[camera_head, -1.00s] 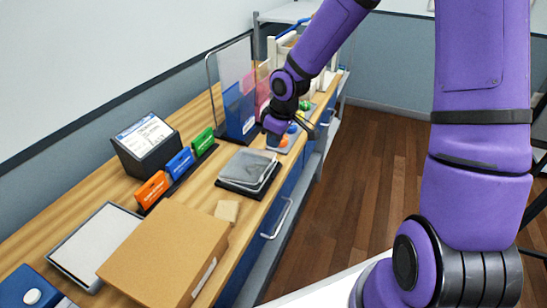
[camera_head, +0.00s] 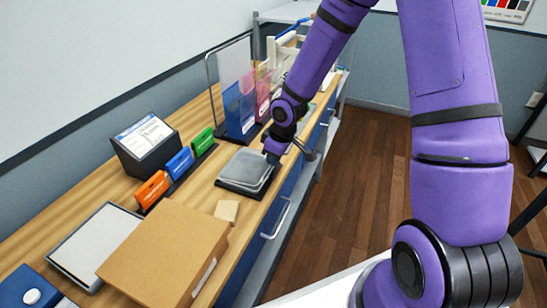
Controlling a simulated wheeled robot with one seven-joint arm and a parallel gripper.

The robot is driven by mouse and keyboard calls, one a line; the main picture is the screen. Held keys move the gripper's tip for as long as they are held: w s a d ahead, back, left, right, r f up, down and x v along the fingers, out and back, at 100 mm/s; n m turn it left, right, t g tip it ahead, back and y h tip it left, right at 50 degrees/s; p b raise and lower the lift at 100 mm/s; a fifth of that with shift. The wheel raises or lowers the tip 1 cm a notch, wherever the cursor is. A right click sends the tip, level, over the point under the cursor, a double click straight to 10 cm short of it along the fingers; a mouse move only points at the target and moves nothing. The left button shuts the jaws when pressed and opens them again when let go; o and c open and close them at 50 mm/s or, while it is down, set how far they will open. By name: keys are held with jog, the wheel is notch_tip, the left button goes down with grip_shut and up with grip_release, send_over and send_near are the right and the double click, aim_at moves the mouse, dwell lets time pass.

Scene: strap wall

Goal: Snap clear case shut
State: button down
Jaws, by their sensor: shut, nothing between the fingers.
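The clear case (camera_head: 244,168) lies on a dark base on the wooden counter, near its front edge. Its greyish see-through lid lies over the base; I cannot tell whether it is latched. My gripper (camera_head: 271,158) is at the case's right far corner, pointing down, with its fingers shut and empty. The fingertips are small and partly hidden, so I cannot tell whether they touch the lid.
A cardboard box (camera_head: 165,252) and a small wooden block (camera_head: 227,211) are nearer on the counter (camera_head: 205,194). Orange, blue and green blocks (camera_head: 178,163) stand left of the case. A clear-fronted rack (camera_head: 237,95) stands behind it.

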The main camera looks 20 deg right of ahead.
jog(key=shift+s+d+f, duration=0.15)
jog(key=shift+f, duration=0.45)
jog(key=shift+s+d+f, duration=0.1)
jog(key=shift+f, duration=0.45)
jog(key=shift+r, duration=0.15)
